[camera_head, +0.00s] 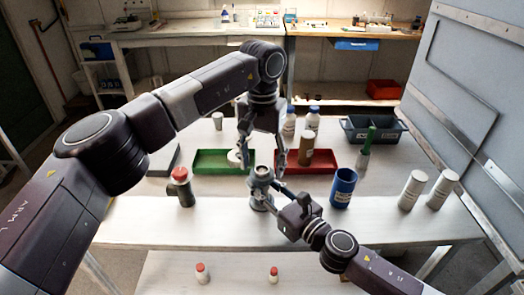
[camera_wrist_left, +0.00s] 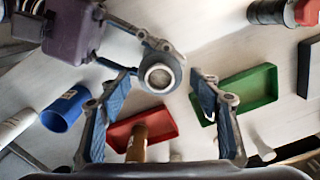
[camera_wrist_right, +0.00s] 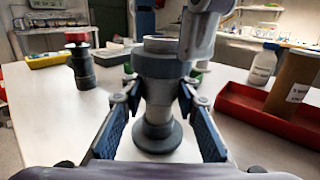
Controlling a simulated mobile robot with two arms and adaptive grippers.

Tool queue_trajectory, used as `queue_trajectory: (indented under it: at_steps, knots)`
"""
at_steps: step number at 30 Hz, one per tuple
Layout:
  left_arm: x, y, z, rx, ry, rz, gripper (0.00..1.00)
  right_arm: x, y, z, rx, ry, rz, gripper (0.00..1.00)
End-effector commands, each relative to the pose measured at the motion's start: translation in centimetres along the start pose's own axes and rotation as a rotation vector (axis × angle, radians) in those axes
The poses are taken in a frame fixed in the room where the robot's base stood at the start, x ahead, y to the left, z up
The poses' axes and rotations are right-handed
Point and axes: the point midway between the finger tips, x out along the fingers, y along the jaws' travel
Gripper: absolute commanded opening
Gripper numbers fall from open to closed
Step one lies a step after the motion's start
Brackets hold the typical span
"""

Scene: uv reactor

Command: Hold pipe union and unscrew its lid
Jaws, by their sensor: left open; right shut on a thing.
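The grey pipe union (camera_head: 261,183) stands upright on the front part of the white table. My right gripper (camera_head: 274,190) is shut around its body from the right; the right wrist view shows the union (camera_wrist_right: 158,95) between the fingers, with its wide round base below them. My left gripper (camera_head: 262,157) points down above and slightly behind the union, fingers spread and empty. In the left wrist view the union's top (camera_wrist_left: 159,77) is a pale round face inside a grey ring, close to the open fingertips. I cannot tell whether that face is the lid or an opening.
A green tray (camera_head: 210,169) and a red tray (camera_head: 318,188) lie behind the union. A blue cup (camera_head: 343,187) stands right, a red-topped container (camera_head: 181,187) left. White cylinders (camera_head: 412,190) stand farther right.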

Motion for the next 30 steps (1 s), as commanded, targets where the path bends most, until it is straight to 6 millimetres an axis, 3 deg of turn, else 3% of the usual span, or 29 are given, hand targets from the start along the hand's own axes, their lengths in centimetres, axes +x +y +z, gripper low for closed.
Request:
queue_trajectory:
  at_steps: [6, 14, 26, 30]
  knots:
    - [1.6, 0.0, 0.0, -0.001, 0.0, 0.0, 0.58, 0.0, 0.0, 0.1, 0.0, -0.002, 0.0, 0.0]
    - [1.7, 0.0, 0.0, -0.001, 0.001, 0.0, 0.58, 0.0, 0.0, 0.1, 0.0, -0.002, 0.0, 0.0]
    - [1.7, 0.0, 0.0, -0.001, 0.001, 0.0, 0.15, 0.0, 0.0, 0.1, 0.0, -0.002, 0.0, 0.0]
    - [1.7, 0.0, 0.0, -0.028, 0.001, -0.001, 0.14, 0.0, 0.0, 0.1, 0.0, -0.002, 0.0, 0.0]
